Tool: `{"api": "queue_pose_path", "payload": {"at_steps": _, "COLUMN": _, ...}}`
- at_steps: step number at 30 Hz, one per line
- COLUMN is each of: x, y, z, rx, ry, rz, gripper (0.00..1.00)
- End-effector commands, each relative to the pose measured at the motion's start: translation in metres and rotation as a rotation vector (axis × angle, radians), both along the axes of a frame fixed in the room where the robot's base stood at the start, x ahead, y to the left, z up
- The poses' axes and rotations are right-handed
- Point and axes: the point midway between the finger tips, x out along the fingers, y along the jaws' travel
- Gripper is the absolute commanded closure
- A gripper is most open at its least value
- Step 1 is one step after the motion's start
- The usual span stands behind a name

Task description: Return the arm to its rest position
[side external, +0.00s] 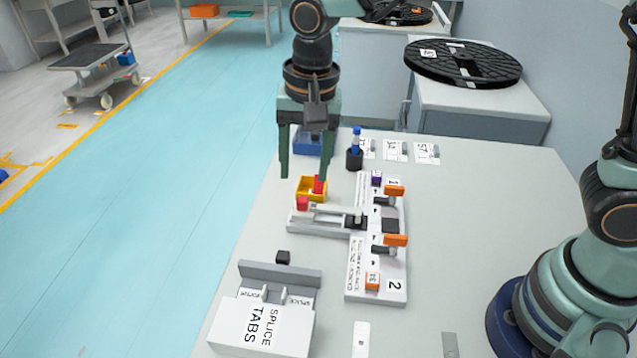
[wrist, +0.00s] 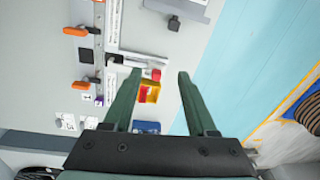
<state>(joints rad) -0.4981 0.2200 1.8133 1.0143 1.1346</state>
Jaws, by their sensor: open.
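My gripper (side external: 302,172) hangs pointing down above the far left part of the white table (side external: 480,200). Its two green fingers are apart with nothing between them, and they also show open in the wrist view (wrist: 158,76). In the side view the fingertips appear just above a small yellow bin (side external: 302,183) with red pieces in it. The bin also shows between the fingers in the wrist view (wrist: 142,94), below them on the table. I cannot tell the exact height of the fingertips.
A fixture with orange levers (side external: 396,240) stands right of the bin. A blue bin (side external: 303,145) and a dark holder with a blue-topped item (side external: 354,158) stand behind. A splice tabs box (side external: 262,325) is in front. The table's right middle is clear.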

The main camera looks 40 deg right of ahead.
Motion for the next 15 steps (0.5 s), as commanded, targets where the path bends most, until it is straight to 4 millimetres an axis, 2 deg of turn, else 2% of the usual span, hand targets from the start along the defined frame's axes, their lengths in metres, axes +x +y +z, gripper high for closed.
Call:
{"api": "queue_pose_path", "payload": {"at_steps": 1, "x": -0.001, "y": -0.019, "z": 0.014, "rx": 0.009, "ry": -0.035, "rz": 0.032, "gripper": 0.43}}
{"api": "queue_pose_path", "payload": {"at_steps": 6, "x": -0.012, "y": -0.074, "z": 0.042, "rx": 0.004, "ry": -0.133, "rz": 0.173, "gripper": 0.43}}
{"api": "queue_pose_path", "payload": {"at_steps": 15, "x": -0.051, "y": -0.155, "z": 0.068, "rx": -0.088, "ry": -0.308, "rz": 0.414, "gripper": 0.43}}
